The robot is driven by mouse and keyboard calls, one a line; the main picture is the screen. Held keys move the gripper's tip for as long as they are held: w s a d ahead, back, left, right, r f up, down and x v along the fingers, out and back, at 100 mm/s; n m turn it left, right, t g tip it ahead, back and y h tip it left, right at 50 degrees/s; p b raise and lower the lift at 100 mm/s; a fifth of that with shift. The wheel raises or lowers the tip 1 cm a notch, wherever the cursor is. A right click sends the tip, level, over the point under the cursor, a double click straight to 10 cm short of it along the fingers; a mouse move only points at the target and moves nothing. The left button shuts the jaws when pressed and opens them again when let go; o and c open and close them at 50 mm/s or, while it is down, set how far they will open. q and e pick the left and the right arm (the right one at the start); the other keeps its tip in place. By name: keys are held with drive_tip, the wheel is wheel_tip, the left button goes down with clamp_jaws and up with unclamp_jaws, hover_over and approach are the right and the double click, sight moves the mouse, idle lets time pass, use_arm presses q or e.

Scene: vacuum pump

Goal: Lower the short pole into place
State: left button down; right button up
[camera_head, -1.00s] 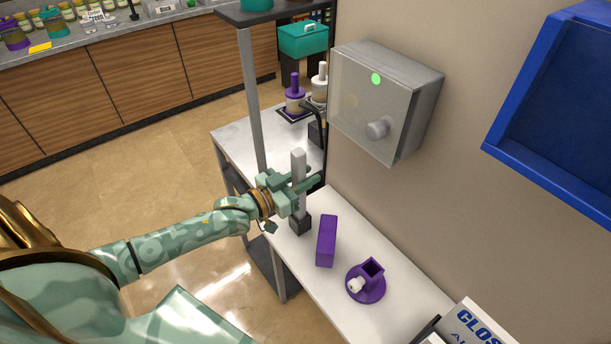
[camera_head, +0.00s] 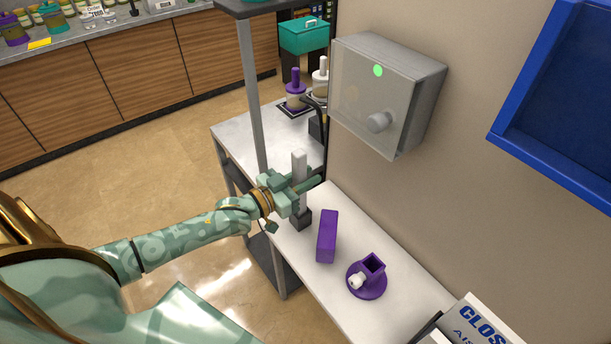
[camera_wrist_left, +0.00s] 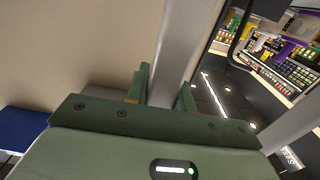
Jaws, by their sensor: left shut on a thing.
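The short pole (camera_head: 299,163) is a light grey square bar, held upright over the white bench. Its lower end meets or stands just above a dark grey block (camera_head: 301,220) on the bench; I cannot tell whether it is inside it. My left gripper (camera_head: 299,189) is shut on the pole around its middle, coming from the left. In the left wrist view, the pole (camera_wrist_left: 185,45) runs up between the green fingers (camera_wrist_left: 162,88). My right gripper is not in view.
A purple box (camera_head: 327,236) and a purple round-based part (camera_head: 367,280) stand right of the block. A grey wall box (camera_head: 385,95) and a blue bin (camera_head: 560,110) hang on the wall. A tall grey post (camera_head: 251,95) stands behind my left gripper.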

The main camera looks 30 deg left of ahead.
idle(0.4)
use_arm(q)
drive_tip(key=c, duration=1.1)
unclamp_jaws()
wheel_tip(320, 180, up, 11)
drive_tip(key=p, duration=1.1)
drive_tip(key=shift+f, duration=0.1)
